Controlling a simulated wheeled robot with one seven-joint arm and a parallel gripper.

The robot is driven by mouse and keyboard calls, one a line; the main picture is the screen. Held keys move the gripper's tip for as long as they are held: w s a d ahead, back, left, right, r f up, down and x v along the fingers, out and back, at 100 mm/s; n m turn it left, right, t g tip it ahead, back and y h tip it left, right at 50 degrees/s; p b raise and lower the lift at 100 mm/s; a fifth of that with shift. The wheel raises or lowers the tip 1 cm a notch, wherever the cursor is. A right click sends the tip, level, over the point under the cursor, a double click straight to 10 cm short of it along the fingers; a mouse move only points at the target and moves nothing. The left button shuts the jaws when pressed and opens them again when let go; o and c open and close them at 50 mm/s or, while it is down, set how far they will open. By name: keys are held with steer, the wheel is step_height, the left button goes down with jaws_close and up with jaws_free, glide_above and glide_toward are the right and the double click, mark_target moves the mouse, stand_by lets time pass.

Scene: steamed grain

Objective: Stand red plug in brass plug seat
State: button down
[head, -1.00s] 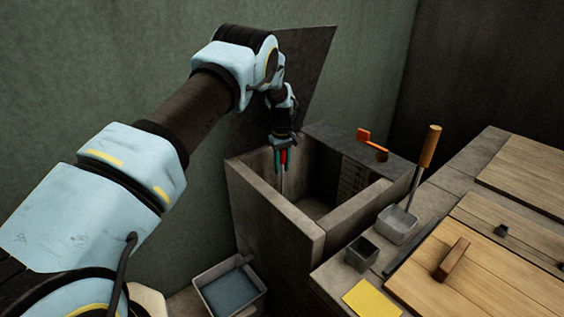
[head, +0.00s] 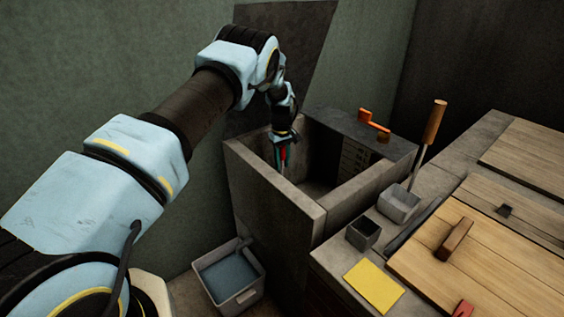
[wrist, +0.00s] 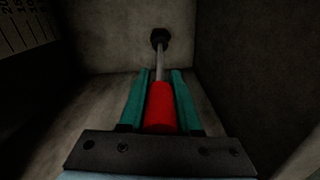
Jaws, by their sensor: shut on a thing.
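The red plug shows in the wrist view (wrist: 160,106) as a red grip with a thin grey rod running out ahead to a dark end piece (wrist: 160,37). My gripper (head: 283,160) is inside the stone basin (head: 270,190), pointing down. Its teal fingers (wrist: 158,75) are shut on the red grip, one on each side. The rod is roughly in line with the fingers. I cannot make out the brass plug seat, and I cannot tell whether the dark end is the plug's foot or touches the basin.
Basin walls stand close around my gripper. A dark slab with an orange handle (head: 374,126) lies at the basin's back right. A grey tub (head: 230,282) stands left of the basin. Small grey boxes (head: 363,233), a yellow sheet (head: 374,287) and wooden lids (head: 470,262) are at right.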

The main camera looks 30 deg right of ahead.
mark_target(282, 172)
steer(key=shift+f+b, duration=1)
steer(key=shift+b, duration=1.6)
steer(key=b, duration=0.2)
steer(key=shift+f+b, duration=0.2)
steer(key=shift+b, duration=0.4)
steer(key=shift+f+b, duration=0.8)
steer(key=shift+f, duration=0.4)
steer(key=c, duration=0.5)
jaws_free()
